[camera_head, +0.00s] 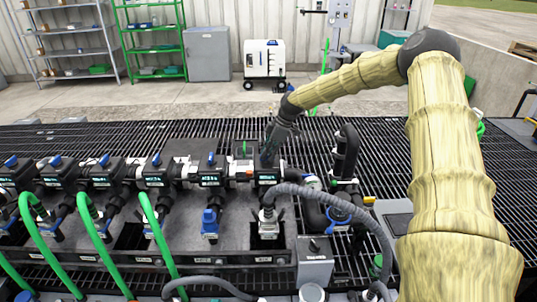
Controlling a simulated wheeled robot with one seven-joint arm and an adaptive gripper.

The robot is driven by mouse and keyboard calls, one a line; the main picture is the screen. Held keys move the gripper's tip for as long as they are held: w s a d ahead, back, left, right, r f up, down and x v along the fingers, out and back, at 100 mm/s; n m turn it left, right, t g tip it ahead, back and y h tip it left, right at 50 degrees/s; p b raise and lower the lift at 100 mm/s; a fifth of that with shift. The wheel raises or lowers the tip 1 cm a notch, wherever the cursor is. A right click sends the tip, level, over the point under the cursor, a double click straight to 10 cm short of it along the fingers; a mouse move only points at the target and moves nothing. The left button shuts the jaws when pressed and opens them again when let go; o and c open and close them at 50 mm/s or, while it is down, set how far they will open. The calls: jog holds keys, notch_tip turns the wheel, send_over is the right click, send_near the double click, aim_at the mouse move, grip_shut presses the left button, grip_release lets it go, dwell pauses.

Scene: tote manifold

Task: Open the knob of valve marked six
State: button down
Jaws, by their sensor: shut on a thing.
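A row of black valves with small lit displays runs across the middle of the head view. The rightmost valve (267,180) has a grey hose below it; its marking is too small to read. My gripper (267,160) points down onto the top of this valve and is shut on its knob. The knob itself is hidden by the fingers. The other valves to the left carry blue knobs, such as the neighbouring one (211,158).
Green hoses (157,235) hang from valves on the left. A grey ribbed hose (345,207) arches right of the gripped valve, near a black vertical pipe (347,150). A grey box (314,262) stands in front. Open grating (385,150) lies behind and right.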

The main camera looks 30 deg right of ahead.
jog(key=shift+s+d+f, duration=0.1)
jog(key=shift+s+f, duration=0.05)
jog(key=shift+f, duration=0.1)
jog(key=c, duration=1.5)
grip_release()
jog(key=shift+o, duration=0.2)
jog(key=shift+d+r, duration=0.1)
jog(key=shift+r, duration=0.4)
jog(key=v, duration=1.1)
jog(key=shift+d+f, duration=0.1)
jog(key=shift+d, duration=0.1)
